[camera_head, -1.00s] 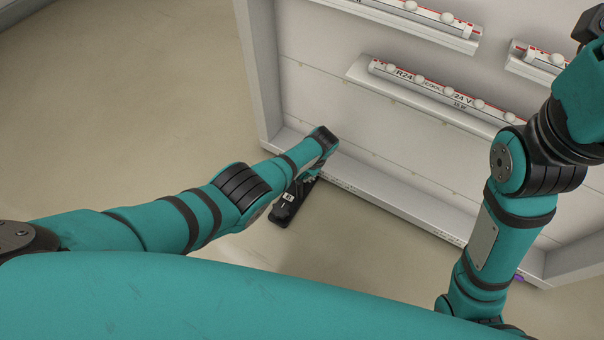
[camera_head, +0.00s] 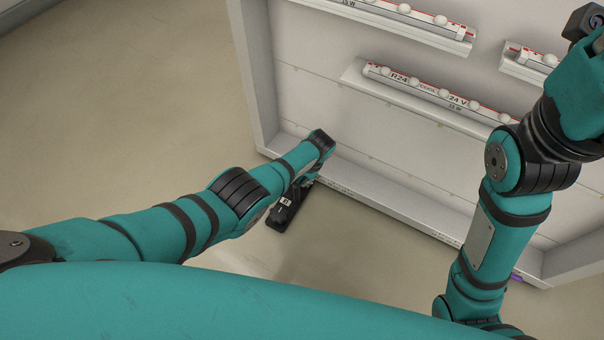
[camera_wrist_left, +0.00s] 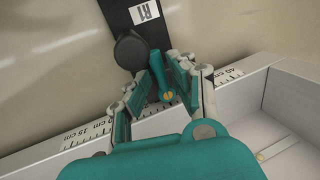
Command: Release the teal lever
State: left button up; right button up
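The teal lever (camera_wrist_left: 179,72) shows in the left wrist view, with a brass-coloured screw at its near end. It sits by a black plate with a white R1 label (camera_wrist_left: 146,13) and a round black knob (camera_wrist_left: 131,50). My left gripper (camera_wrist_left: 173,62) has its fingers on both sides of the lever. A gap shows at the left finger; contact at the right finger is unclear. In the head view the black plate (camera_head: 289,210) lies beyond my left wrist, and my arm mostly hides the lever. My right gripper is out of view.
A white panel (camera_head: 300,95) with a raised frame and several lamp strips (camera_head: 440,95) stands ahead. Its lower ledge (camera_head: 390,207) carries a printed scale (camera_wrist_left: 230,72) close to my left fingers. A purple item (camera_head: 516,278) shows at lower right. The floor at left is clear.

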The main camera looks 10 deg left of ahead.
pick_arm(q)
jog(key=v, duration=1.1)
jog(key=shift+r, duration=0.4)
jog(key=shift+s+d, duration=0.1)
